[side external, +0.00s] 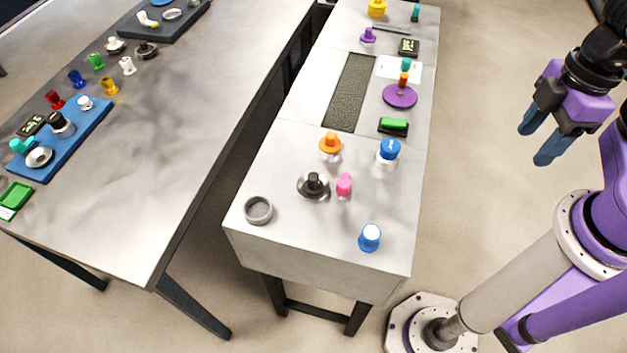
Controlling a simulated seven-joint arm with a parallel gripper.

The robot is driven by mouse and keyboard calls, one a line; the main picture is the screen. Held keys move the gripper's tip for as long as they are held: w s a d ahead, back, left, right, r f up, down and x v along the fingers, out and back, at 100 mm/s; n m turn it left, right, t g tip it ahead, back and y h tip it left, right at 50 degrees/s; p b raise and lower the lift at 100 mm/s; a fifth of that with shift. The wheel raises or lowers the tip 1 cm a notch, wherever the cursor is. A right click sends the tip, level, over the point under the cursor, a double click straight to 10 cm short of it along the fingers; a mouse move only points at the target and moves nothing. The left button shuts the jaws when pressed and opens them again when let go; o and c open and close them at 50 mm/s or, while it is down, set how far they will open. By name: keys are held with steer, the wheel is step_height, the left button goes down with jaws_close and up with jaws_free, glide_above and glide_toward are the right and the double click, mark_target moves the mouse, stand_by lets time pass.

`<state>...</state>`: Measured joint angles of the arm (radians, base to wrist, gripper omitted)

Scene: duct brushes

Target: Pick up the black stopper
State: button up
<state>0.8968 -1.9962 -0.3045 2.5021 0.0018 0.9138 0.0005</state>
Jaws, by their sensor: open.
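A black stopper (314,183) with a raised knob sits on a round, wider base on the near part of the narrow grey bench. It stands between a grey ring (259,211) and a pink piece (344,184). My gripper (538,143) is at the upper right, beyond the bench's right edge and above its height. Its two blue fingers are apart and nothing is between them. It is well clear of the stopper.
An orange-topped piece (330,145) and blue-topped pieces (389,150) (370,238) stand near the stopper. A green-topped block (394,126) and purple disc (400,95) are farther back. A second table (170,130) with several small items stands left, across a gap.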

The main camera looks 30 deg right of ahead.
stand_by(0.6)
steer(key=w+a+f+n+g+y, duration=0.2)
steer(key=w+a+n+g, duration=0.4)
steer(key=w+a, duration=0.6)
steer(key=w+a+f+n+g+y, duration=0.1)
steer(key=w+f+n+y, duration=0.25)
steer(key=w, duration=0.55)
steer(key=w+a+f+n+y, duration=0.1)
steer(key=w+f+n+y, duration=0.3)
steer(key=w, duration=0.5)
steer(key=m, duration=0.1)
glide_toward(315, 174)
steer(key=s+a+f, duration=0.1)
steer(key=s+a, duration=0.1)
steer(key=shift+a+f+y, duration=0.3)
steer(key=shift+f+y, duration=0.05)
steer(key=shift+f, duration=0.05)
steer(key=shift+f+x, duration=0.25)
steer(key=shift+x, duration=2.45)
steer(key=shift+w+d, duration=0.1)
jaws_close()
